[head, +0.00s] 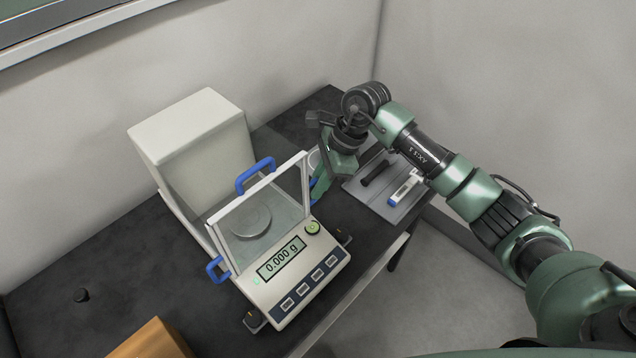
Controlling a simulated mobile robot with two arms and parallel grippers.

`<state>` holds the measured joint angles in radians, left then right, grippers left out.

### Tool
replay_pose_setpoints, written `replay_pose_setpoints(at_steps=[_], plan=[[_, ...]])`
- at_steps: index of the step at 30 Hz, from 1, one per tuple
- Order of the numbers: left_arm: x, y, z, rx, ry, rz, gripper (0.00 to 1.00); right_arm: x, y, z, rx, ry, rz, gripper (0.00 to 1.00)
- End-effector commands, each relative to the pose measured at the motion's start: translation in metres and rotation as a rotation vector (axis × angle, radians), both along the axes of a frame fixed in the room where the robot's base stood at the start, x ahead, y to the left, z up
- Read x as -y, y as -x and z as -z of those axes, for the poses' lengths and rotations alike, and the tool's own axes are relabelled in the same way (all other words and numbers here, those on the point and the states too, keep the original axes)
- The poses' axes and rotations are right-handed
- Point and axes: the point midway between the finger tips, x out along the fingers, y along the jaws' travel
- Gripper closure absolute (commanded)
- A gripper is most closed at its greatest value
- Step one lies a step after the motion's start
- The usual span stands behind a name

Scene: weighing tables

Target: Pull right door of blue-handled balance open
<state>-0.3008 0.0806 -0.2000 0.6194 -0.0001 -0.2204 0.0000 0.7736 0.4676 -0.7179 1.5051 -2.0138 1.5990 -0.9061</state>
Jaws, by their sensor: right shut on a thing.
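The blue-handled balance (278,262) stands on the dark table with its display reading 0.000 g. A round pan (251,222) shows through its front glass. One blue handle (256,174) is on top and another (216,269) is on the left side. My right gripper (318,186) is at the balance's right side, shut on the right door's handle, which it mostly hides; a bit of blue shows there. The right door is seen nearly edge-on, and how far it stands open I cannot tell. My left gripper is not in view.
A light tray (404,204) with a black-handled tool (378,173) and a blue-and-white item (404,188) lies right of the balance, below my right arm. The wall is close behind.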

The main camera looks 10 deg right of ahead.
Motion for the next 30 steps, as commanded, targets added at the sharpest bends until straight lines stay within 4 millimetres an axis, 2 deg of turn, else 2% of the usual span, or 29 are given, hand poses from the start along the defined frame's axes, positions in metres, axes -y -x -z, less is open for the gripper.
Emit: replay_pose_setpoints(at_steps=[9, 12, 17, 24, 30], plan=[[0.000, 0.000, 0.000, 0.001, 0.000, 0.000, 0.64, 0.000, -0.001, -0.001, 0.001, 0.000, 0.003, 1.00], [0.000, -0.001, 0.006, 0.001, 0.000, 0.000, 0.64, -0.002, -0.005, 0.001, 0.002, -0.002, 0.002, 1.00], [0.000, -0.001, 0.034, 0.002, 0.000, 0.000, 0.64, -0.017, -0.027, 0.007, 0.004, -0.005, 0.001, 1.00], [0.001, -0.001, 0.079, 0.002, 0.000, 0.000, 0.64, -0.046, -0.070, 0.008, 0.003, -0.004, 0.001, 1.00], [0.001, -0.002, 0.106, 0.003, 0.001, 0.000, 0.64, -0.067, -0.099, 0.006, -0.001, -0.003, 0.001, 1.00]])
